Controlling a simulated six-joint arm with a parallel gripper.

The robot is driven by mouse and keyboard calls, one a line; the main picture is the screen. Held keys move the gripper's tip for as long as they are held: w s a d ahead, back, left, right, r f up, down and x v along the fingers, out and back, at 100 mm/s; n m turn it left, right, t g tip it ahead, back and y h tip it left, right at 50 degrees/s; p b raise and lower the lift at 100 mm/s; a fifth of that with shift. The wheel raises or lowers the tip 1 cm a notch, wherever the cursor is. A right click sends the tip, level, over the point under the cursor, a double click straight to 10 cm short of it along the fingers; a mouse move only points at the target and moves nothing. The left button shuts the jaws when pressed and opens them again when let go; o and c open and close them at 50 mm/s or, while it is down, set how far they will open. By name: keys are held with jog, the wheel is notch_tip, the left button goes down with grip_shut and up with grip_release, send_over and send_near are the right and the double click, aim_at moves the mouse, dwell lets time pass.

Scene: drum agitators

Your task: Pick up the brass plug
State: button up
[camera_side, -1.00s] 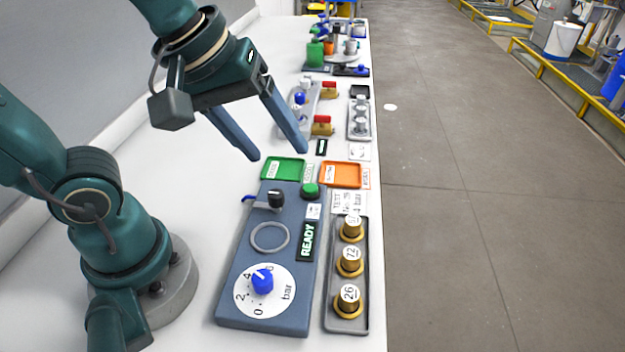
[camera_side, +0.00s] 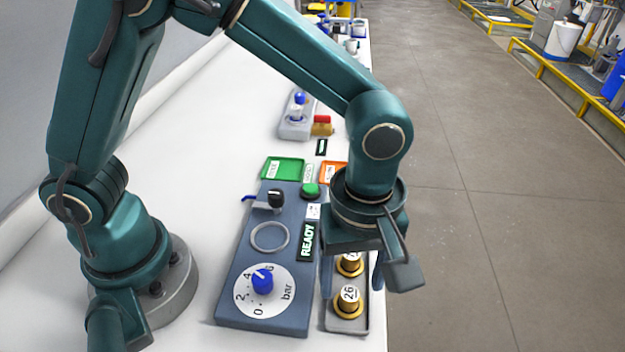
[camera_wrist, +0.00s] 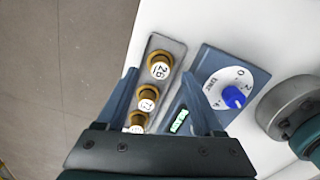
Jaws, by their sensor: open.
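The plug marked 26 (camera_side: 348,303) is at the tray's near end, and the plug marked 72 (camera_side: 349,265) is in the middle. The third plug is hidden behind my gripper in the side view. In the wrist view I see plug 26 (camera_wrist: 158,66), plug 72 (camera_wrist: 147,97) and the third plug (camera_wrist: 137,121), partly covered by my gripper body. My gripper (camera_side: 352,278) points down over the tray, open and empty, with one finger on each side of the plug row. Exact fingertip height is unclear.
A blue-grey panel (camera_side: 240,305) with a blue dial knob (camera_side: 262,281), an empty ring, a green button and a READY display lies beside the tray. Green (camera_side: 283,168) and orange (camera_side: 333,172) trays lie behind it. The bench edge is close on the right.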

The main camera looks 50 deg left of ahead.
aim_at(350, 292)
jog(key=shift+f, duration=1.75)
grip_shut()
jog(key=shift+r, duration=0.15)
